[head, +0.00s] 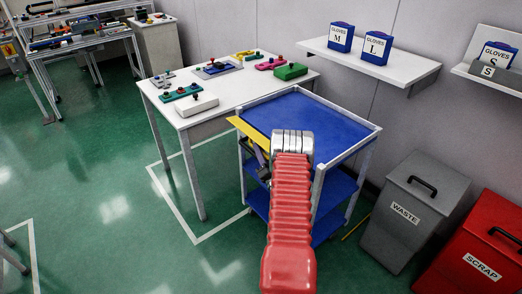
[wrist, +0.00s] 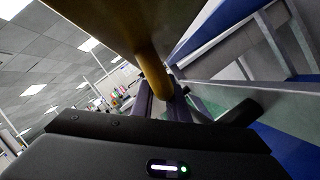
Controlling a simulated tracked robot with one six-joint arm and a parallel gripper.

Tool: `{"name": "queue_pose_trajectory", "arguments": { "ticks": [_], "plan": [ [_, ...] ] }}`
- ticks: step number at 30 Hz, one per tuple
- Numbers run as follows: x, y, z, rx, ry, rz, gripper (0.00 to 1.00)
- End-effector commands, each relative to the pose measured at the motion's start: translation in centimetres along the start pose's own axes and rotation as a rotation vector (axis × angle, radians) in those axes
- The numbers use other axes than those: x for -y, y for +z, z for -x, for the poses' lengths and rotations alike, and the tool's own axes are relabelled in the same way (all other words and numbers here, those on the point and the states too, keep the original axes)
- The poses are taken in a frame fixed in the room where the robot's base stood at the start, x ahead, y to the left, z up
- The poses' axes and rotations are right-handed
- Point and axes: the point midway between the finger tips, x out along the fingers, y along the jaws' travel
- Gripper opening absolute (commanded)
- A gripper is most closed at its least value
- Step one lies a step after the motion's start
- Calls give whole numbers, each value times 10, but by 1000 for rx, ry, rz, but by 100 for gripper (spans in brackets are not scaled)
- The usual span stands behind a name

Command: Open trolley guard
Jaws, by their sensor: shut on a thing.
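The blue trolley (head: 325,115) with pale metal posts stands beside the white table. The trolley guard (head: 248,132) is a yellow strip at the trolley's left side. In the wrist view its yellow panel (wrist: 125,18) fills the top, and a round yellow handle post (wrist: 152,72) runs down from it. My gripper (wrist: 168,106) is shut on this handle post. In the head view my gripper (head: 262,160) is just below the guard, mostly hidden behind my red arm. The guard's hinge cannot be made out.
A white table (head: 240,90) with several coloured parts stands behind left. A grey waste bin (head: 413,200) and a red scrap bin (head: 480,245) are at right. Shelves with glove boxes (head: 377,47) hang on the wall. The green floor at left is clear.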

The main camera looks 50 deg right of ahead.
Motion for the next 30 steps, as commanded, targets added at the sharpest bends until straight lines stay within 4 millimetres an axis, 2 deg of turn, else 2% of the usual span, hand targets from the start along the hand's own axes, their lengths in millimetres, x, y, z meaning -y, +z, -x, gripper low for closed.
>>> {"name": "queue_pose_trajectory", "arguments": {
  "ticks": [1,11,12,19,30],
  "plan": [
    [-1,-5,0,-10,4,0,0],
    [-1,-5,0,-11,4,3,0],
    [-1,-5,0,-11,4,2,15],
    [0,-3,0,-6,3,3,31],
    [-2,1,-1,-2,2,4,32]
  ]
}}
